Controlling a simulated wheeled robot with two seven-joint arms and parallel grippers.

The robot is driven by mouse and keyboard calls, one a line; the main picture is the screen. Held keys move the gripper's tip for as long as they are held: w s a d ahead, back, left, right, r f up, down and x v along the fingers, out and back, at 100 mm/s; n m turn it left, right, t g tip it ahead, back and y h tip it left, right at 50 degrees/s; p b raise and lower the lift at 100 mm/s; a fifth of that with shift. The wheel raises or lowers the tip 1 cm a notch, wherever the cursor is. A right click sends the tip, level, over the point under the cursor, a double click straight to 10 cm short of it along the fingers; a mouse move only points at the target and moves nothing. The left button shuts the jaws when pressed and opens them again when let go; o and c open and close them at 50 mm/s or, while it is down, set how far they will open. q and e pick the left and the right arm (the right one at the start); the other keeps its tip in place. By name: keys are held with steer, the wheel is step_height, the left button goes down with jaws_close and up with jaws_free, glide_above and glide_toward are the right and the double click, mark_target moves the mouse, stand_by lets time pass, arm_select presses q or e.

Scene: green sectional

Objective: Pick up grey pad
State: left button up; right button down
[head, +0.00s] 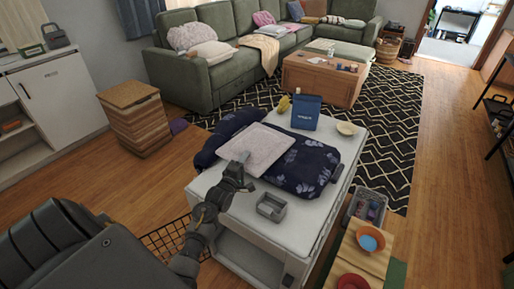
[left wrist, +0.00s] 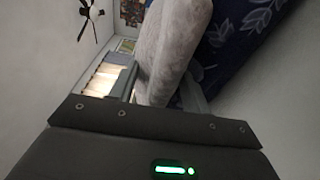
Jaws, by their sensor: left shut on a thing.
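The grey pad (head: 258,150) is a pale, soft square cushion. In the head view it lies partly on a dark blue floral cloth or cushion (head: 308,165) on the white table (head: 292,226). My left gripper (head: 240,163) reaches in from the lower left and is shut on the near edge of the pad. In the left wrist view the pad (left wrist: 170,50) runs up from between the fingers, with the dark floral fabric (left wrist: 235,35) beside it. The fingertips are partly hidden by the pad. My right gripper is not in view.
On the table stand a blue bag (head: 306,112), a yellow item (head: 283,104), a small pale bowl (head: 347,128) and a grey open holder (head: 271,206). A bin (head: 367,205) and a wooden surface with bowls (head: 371,241) are at the right. A wicker hamper (head: 135,117) stands left.

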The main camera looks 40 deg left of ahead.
arm_select(q)
steer(key=shift+r, duration=0.15)
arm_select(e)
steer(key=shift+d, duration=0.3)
